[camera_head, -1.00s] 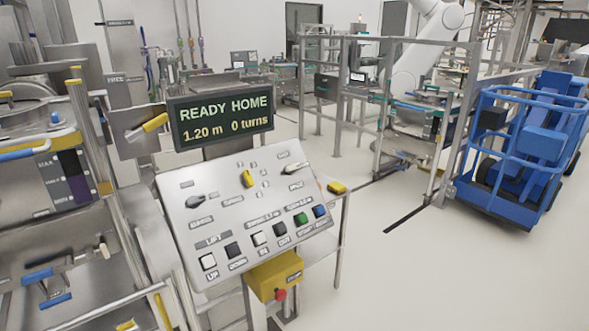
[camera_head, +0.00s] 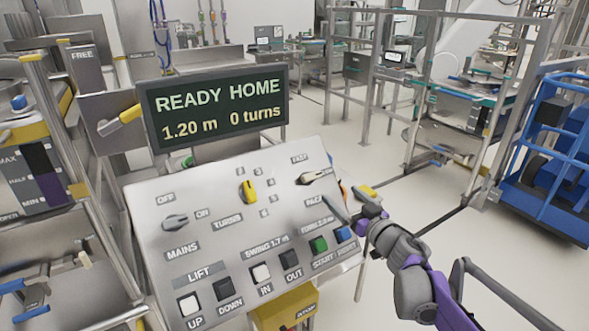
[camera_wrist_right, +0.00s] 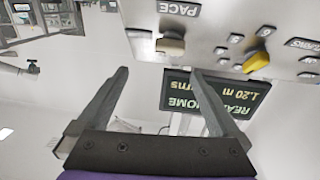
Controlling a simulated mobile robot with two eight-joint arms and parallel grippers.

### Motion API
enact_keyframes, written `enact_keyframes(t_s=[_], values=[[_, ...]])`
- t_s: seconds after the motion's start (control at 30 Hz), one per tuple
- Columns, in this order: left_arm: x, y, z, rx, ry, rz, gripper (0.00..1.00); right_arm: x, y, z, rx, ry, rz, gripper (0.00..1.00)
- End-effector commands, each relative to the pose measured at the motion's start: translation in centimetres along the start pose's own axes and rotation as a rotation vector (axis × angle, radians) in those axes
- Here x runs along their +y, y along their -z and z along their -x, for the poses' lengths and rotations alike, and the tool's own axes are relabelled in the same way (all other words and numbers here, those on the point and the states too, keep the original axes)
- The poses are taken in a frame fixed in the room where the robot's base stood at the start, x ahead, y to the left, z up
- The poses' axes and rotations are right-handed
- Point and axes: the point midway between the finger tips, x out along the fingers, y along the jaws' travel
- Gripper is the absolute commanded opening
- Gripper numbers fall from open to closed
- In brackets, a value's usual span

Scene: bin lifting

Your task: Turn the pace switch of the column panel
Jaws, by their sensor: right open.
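In the right wrist view, which is upside down, the pace switch (camera_wrist_right: 171,46) shows beyond the fingertips, near the right finger's side of the gap. My right gripper (camera_head: 338,200) is at the panel's right edge, just right of and below the switch in the head view. Its fingers (camera_wrist_right: 158,74) are spread and empty, apart from the knob. My left gripper is not in view.
A display (camera_head: 215,110) reads READY HOME, 1.20 m, 0 turns. The panel also has a mains knob (camera_head: 175,222), a yellow turns knob (camera_head: 248,191) and several push buttons.

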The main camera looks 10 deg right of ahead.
Motion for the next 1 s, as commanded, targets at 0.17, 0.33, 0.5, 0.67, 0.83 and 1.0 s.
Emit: enact_keyframes(t_s=[0.17, 0.33, 0.5, 0.67, 0.83, 1.0], values=[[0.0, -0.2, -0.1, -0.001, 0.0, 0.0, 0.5, -0.3, -1.0, -0.8, -0.016, 0.072, -0.01, 1.0], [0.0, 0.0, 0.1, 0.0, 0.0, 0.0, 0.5, -0.6, -1.0, -2.8, -0.016, 0.076, -0.012, 1.0], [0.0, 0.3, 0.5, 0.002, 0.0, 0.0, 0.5, -0.9, -0.9, -6.1, -0.015, 0.076, -0.012, 1.0], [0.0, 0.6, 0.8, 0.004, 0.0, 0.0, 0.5, -1.1, -0.9, -8.9, -0.015, 0.075, -0.011, 1.0], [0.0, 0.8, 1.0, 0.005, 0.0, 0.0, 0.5, -1.1, -1.0, -10.8, -0.015, 0.073, -0.011, 1.0], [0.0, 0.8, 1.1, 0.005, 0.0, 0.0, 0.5, -1.2, -1.1, -11.3, -0.015, 0.072, -0.011, 1.0]])
